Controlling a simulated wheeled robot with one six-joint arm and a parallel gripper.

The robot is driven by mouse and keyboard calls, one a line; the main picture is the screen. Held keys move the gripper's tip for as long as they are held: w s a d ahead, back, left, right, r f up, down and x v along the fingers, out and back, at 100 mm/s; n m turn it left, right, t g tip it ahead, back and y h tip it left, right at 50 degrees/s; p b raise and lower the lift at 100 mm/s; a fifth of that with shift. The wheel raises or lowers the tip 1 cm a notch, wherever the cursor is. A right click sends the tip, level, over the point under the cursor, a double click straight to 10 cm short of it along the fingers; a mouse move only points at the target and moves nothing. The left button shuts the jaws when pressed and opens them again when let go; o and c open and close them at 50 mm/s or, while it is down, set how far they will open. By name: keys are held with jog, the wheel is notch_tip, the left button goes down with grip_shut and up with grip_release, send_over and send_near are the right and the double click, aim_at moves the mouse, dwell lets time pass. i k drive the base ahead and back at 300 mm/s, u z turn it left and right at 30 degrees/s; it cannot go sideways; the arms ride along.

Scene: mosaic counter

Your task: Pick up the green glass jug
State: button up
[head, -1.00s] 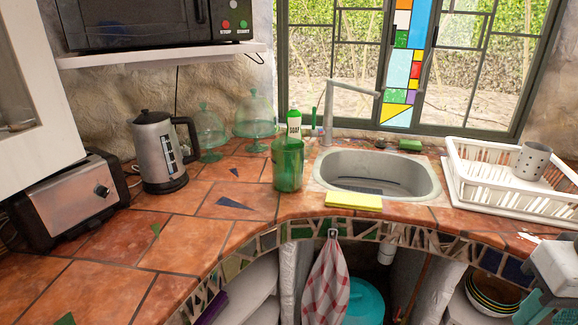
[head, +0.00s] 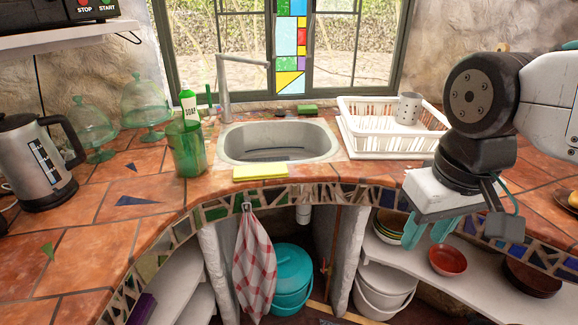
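The green glass jug (head: 188,152) stands upright on the tiled counter, left of the sink. It is see-through, and a white soap bottle with a green top (head: 188,104) shows just behind its rim. My gripper (head: 428,235) is at the right, in front of the counter's edge and far from the jug. Its two teal fingers point down and stand apart with nothing between them.
The sink (head: 232,146) lies right of the jug, with a yellow sponge (head: 260,172) on its front edge. Green glass domed stands (head: 146,108) and a kettle (head: 32,160) are to the left. A white dish rack (head: 378,148) with a grey cup stands to the right.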

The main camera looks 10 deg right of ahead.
aim_at(185, 138)
jog(key=u, duration=0.05)
jog(key=i, duration=1.15)
jog(key=u, duration=0.45)
